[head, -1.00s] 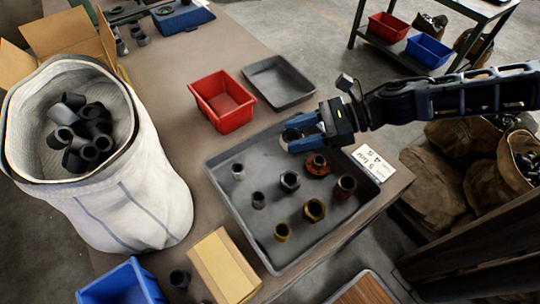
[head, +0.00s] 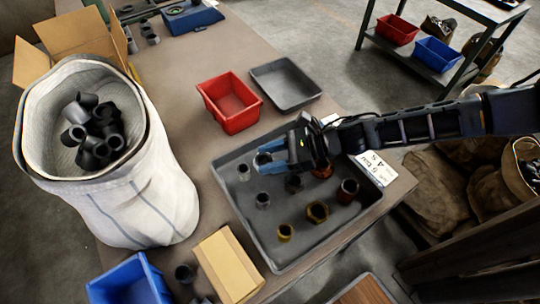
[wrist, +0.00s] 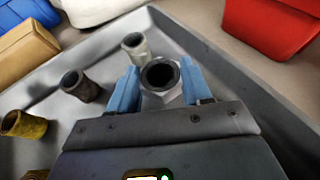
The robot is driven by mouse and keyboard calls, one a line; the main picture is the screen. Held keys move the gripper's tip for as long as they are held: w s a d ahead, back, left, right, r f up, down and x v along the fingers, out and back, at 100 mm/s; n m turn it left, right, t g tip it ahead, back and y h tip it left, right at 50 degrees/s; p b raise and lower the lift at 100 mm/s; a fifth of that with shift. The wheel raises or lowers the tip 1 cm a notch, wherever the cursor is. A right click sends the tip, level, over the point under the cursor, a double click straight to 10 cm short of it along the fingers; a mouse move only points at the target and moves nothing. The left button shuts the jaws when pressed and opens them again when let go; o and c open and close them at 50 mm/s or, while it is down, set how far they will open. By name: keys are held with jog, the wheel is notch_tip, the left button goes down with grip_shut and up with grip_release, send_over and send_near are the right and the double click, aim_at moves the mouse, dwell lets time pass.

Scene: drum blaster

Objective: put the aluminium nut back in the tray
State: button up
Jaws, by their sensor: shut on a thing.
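My gripper (head: 268,160) is shut on the aluminium nut (wrist: 161,80), a pale grey hexagonal piece with a round dark bore. It is upright between the blue fingers in the wrist view (wrist: 160,88); in the head view the nut (head: 263,159) shows partly between them. The nut is over the far left part of the large grey tray (head: 258,222). I cannot tell whether it touches the tray floor. A whitish fitting (head: 244,172) stands close to its left in the head view, also seen in the wrist view (wrist: 135,47).
The tray also holds a dark fitting (head: 263,200), a grey hex fitting (head: 293,184), a brass nut (head: 317,211), a yellow fitting (head: 284,232) and a dark fitting (head: 347,191). A red bin (head: 231,103) and smaller grey tray (head: 286,84) stand behind. A white sack (head: 140,200) is left.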

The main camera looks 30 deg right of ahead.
jog(key=o, duration=1.1)
jog(key=shift+d+r, duration=0.1)
jog(key=b+v, duration=0.1)
jog(key=v, duration=1)
jog(key=shift+s+d+r+b, duration=0.2)
jog(key=shift+d+b, duration=0.1)
jog(key=shift+b, duration=0.05)
